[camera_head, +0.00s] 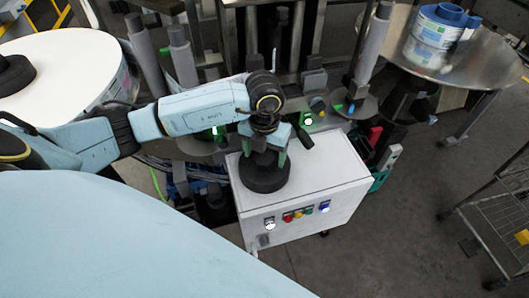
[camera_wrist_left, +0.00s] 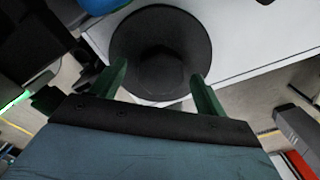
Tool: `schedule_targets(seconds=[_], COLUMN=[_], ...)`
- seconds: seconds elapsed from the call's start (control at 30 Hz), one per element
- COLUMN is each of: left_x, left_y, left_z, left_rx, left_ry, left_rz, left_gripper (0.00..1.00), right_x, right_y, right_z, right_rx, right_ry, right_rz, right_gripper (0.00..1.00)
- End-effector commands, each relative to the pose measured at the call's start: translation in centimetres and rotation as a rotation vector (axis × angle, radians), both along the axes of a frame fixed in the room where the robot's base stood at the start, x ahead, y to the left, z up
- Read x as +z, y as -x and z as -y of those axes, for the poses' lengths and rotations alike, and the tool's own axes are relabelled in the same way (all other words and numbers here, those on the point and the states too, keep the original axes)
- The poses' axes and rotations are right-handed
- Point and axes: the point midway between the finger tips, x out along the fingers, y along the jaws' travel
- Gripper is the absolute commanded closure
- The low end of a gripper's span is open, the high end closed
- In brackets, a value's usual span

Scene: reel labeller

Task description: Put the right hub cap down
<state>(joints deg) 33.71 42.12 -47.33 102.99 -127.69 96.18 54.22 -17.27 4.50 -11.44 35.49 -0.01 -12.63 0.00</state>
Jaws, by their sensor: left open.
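A black round hub cap (camera_head: 263,176) with a raised centre knob sits flat on the white top of the control box (camera_head: 323,170). In the left wrist view the hub cap (camera_wrist_left: 160,50) lies straight ahead, its knob close to the fingertips. My left gripper (camera_head: 264,150) points down over it with its green fingers on either side of the knob. The left gripper (camera_wrist_left: 160,90) is open, with gaps showing beside the knob. Another black hub cap (camera_head: 14,74) lies on the large white reel at the left. My right gripper is not in view.
The control box front has several coloured buttons (camera_head: 299,214). A round metal table (camera_head: 470,60) with blue and white rolls (camera_head: 437,28) is at the upper right.

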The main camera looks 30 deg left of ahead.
Motion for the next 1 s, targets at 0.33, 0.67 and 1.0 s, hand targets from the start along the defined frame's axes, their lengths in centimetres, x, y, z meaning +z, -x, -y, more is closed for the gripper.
schedule_targets(seconds=[0.33,0.67,1.0], left_x=[7.1,11.5,11.8], left_y=[-0.2,-0.1,0.0], left_z=[0.0,0.0,0.0], left_rx=[-0.001,0.0,0.0], left_ry=[0.0,0.001,0.002], left_rz=[0.009,0.004,0.002], left_gripper=[0.25,0.25,0.25], right_x=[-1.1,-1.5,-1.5], right_y=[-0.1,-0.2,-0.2], right_z=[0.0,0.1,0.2], right_rx=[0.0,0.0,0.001], right_ry=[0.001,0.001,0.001], right_rz=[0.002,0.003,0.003], right_gripper=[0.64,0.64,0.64])
